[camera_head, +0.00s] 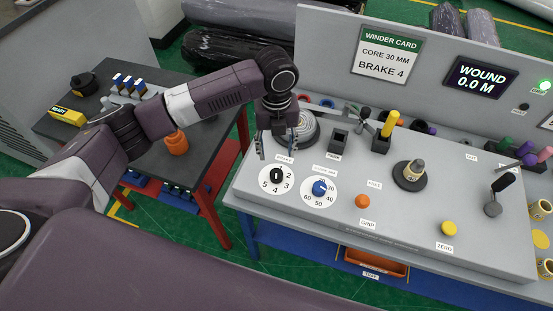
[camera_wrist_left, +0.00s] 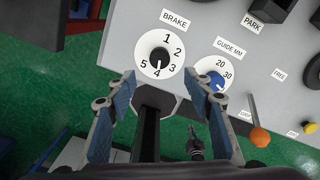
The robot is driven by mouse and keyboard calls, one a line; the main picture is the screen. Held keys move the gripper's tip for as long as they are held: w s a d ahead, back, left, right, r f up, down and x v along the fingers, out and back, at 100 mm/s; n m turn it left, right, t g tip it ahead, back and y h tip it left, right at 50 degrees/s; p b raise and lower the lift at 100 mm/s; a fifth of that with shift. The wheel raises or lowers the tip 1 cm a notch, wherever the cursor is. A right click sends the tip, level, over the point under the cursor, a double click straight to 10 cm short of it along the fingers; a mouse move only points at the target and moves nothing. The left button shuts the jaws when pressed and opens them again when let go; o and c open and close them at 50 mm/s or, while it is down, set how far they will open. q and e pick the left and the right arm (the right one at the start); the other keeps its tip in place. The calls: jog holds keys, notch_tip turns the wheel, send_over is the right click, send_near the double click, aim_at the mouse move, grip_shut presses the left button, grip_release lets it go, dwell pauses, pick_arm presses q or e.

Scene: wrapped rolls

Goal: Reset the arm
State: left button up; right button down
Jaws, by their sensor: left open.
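My left gripper (camera_head: 279,148) is open and empty. It hangs above the front left part of the grey winder panel (camera_head: 400,225), just behind the black brake knob (camera_head: 276,175). In the left wrist view its two blue-padded fingers (camera_wrist_left: 169,88) stand apart, with the brake dial (camera_wrist_left: 160,57) beyond them. The knob's white mark points at about 4. The blue guide knob (camera_head: 319,187) is to the right of the brake knob; the wrist view shows it close to the right finger (camera_wrist_left: 216,82).
The winder card (camera_head: 387,54) reads core 30 mm, brake 4. The display (camera_head: 477,77) reads 0.0 M. A dark table (camera_head: 205,148) stands left.

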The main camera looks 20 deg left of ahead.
pick_arm(q)
jog(key=shift+r, duration=0.85)
